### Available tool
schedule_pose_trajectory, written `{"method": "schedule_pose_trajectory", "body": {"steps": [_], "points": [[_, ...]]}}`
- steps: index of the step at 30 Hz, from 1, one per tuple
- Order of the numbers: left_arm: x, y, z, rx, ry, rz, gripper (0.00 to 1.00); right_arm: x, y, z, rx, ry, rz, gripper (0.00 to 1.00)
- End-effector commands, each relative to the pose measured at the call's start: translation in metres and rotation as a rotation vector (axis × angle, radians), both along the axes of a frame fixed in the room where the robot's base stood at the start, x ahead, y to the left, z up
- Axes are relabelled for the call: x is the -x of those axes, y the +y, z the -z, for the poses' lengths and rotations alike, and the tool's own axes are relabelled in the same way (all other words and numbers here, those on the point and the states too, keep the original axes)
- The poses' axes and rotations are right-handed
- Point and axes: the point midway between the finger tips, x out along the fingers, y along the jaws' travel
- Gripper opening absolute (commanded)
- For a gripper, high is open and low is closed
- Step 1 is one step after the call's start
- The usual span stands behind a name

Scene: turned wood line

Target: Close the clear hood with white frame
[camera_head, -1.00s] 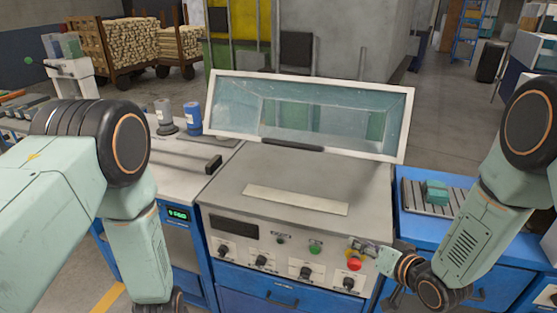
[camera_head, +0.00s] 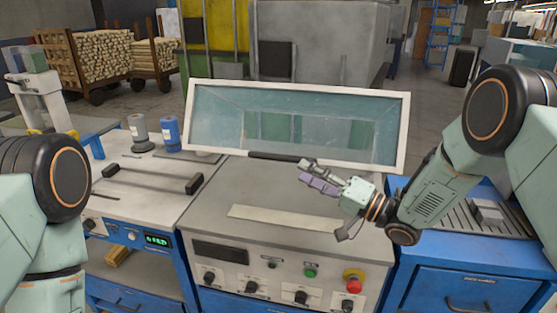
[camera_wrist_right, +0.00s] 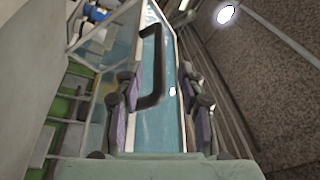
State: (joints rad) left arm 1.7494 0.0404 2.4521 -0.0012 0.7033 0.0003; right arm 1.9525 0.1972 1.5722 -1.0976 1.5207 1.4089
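The clear hood with its white frame (camera_head: 400,120) stands raised and tilted open at the back of the grey machine. Its black handle (camera_head: 275,156) runs along the frame's lower edge. My right gripper (camera_head: 308,172) is just right of the handle, above the machine top. In the right wrist view, the open right gripper (camera_wrist_right: 162,100) faces the handle (camera_wrist_right: 157,65), which shows between its two purple-padded fingers. The fingers are apart; whether either touches the handle I cannot tell. My left arm shows at the left, but its gripper is out of view.
The machine top (camera_head: 215,195) is bare apart from a pale strip (camera_head: 290,219). A red stop button (camera_head: 353,286) sits on its front panel. Grey (camera_head: 139,132) and blue (camera_head: 170,134) cylinders stand on the left bench. A grey block (camera_head: 487,211) lies on the right bench.

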Motion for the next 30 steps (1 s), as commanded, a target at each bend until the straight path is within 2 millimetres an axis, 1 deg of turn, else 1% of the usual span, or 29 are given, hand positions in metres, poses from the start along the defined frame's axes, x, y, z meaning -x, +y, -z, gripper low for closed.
{"method": "schedule_pose_trajectory", "body": {"steps": [5,12,15,19,27,30], "points": [[0.0,0.0,-0.002,0.0,0.0,-0.001,0.0,-0.012,0.018,-0.003,0.003,0.003,-0.003,0.39],[0.0,0.0,-0.005,-0.001,0.0,0.0,0.0,-0.036,0.049,-0.01,0.003,0.001,-0.004,0.39],[0.0,0.0,-0.005,-0.001,0.001,0.0,0.0,-0.043,0.058,-0.011,0.003,0.003,-0.003,0.39],[0.0,0.0,-0.006,-0.001,0.001,0.0,0.0,-0.048,0.064,-0.013,0.002,0.003,-0.002,0.39],[0.0,0.0,-0.006,-0.001,0.001,0.0,0.0,-0.05,0.064,-0.013,0.001,0.003,-0.001,0.39],[-0.001,0.0,-0.006,-0.001,0.001,0.0,0.0,-0.05,0.064,-0.013,0.001,0.003,-0.001,0.31]]}}
